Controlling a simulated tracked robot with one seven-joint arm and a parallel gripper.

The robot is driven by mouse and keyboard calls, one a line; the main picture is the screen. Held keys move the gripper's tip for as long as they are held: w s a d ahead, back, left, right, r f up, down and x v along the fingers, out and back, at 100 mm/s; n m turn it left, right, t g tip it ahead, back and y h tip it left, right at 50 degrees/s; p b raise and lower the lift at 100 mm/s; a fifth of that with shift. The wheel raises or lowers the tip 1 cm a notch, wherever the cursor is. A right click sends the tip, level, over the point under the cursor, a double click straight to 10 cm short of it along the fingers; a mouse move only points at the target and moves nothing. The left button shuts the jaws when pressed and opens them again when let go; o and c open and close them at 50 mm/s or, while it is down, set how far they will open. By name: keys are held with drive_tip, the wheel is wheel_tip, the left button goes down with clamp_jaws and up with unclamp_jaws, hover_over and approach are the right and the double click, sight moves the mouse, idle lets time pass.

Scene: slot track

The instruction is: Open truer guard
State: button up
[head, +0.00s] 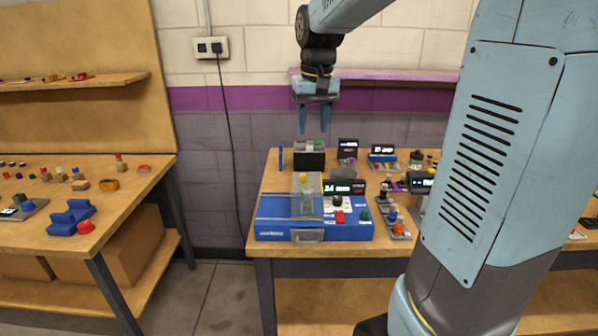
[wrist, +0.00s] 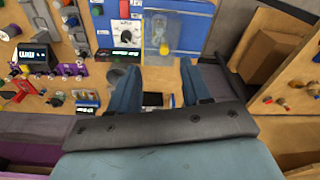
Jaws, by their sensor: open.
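A blue machine (head: 270,222) stands at the front left of the right-hand workbench, and I take it for the truer. A clear guard (head: 308,203) covers its left part and looks shut. A grey handle (head: 308,236) is on its front face. In the wrist view the blue machine (wrist: 188,5) is at the top, with the clear guard (wrist: 165,28) over a yellow-tipped part. My gripper (head: 315,131) is open and empty, pointing down, above the bench behind the machine. In the wrist view my gripper (wrist: 160,78) has its fingers spread, apart from the guard.
A dark box with a grey top (head: 309,158) stands behind the machine, below my gripper. Another workbench (head: 130,175) is at the left, with a floor gap between.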

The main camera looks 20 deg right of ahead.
drive_tip(key=w+f+g, duration=0.1)
drive_tip(key=w+f, duration=0.2)
drive_tip(key=w, duration=0.4)
approach(306, 191)
drive_tip(key=w+f, duration=0.3)
drive_tip(key=f, duration=0.1)
drive_tip(key=w+f, duration=0.2)
drive_tip(key=shift+w+d+f, duration=0.35)
drive_tip(key=shift+d, duration=0.05)
clamp_jaws()
